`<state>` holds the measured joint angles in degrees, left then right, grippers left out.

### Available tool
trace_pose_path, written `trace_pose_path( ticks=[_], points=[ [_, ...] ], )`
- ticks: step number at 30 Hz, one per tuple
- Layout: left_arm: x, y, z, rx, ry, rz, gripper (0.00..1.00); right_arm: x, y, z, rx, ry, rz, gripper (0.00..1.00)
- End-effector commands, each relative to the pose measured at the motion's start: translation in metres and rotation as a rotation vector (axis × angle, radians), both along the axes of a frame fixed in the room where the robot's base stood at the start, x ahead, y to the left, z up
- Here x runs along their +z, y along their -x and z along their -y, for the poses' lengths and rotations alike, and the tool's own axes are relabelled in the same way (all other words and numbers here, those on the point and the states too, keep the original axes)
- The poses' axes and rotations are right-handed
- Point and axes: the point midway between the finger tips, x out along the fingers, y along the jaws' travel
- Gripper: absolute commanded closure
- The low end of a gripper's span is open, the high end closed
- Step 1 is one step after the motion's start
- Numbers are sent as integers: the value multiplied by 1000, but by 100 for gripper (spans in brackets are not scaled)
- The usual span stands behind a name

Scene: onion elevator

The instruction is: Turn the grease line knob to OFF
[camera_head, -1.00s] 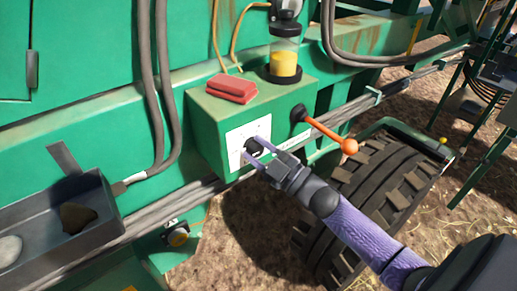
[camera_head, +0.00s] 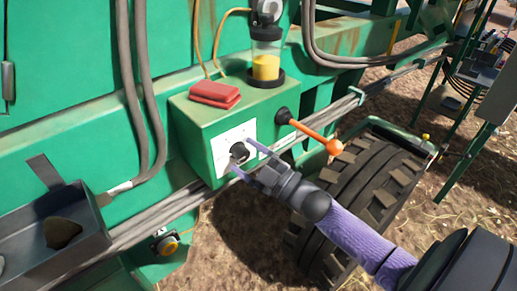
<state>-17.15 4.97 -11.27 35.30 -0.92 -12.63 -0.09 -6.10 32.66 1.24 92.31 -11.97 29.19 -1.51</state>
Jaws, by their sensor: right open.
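The grease line knob (camera_head: 239,152) is a small dark round knob on a white label plate (camera_head: 222,148) on the front of a green box (camera_head: 192,128). The lettering on the plate is too small to read. My right gripper (camera_head: 243,158) is open, with its two purple fingers apart, one above right of the knob and one below it. I cannot tell whether the fingers touch the knob. My left gripper is not in view.
An orange-tipped lever (camera_head: 318,136) sticks out right of the box, above a large tyre (camera_head: 350,200). A dark tray (camera_head: 50,240) holding a stone is at lower left.

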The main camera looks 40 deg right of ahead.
Motion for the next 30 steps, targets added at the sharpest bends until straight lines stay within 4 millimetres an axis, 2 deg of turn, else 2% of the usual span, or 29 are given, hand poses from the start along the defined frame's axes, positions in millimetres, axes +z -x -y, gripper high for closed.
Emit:
trace_pose_path(
  ticks=[9,12,27,29,30],
  points=[
    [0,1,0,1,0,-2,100,-20,64,25,-1,2,-5,19],
    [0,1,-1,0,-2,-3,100,-23,76,29,-1,2,-3,19],
    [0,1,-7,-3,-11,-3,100,-26,81,32,-3,0,-5,19],
    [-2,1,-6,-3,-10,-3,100,-39,80,35,-30,-16,-45,19],
    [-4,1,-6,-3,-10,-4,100,-59,80,39,-67,-39,-103,19]
  ],
)
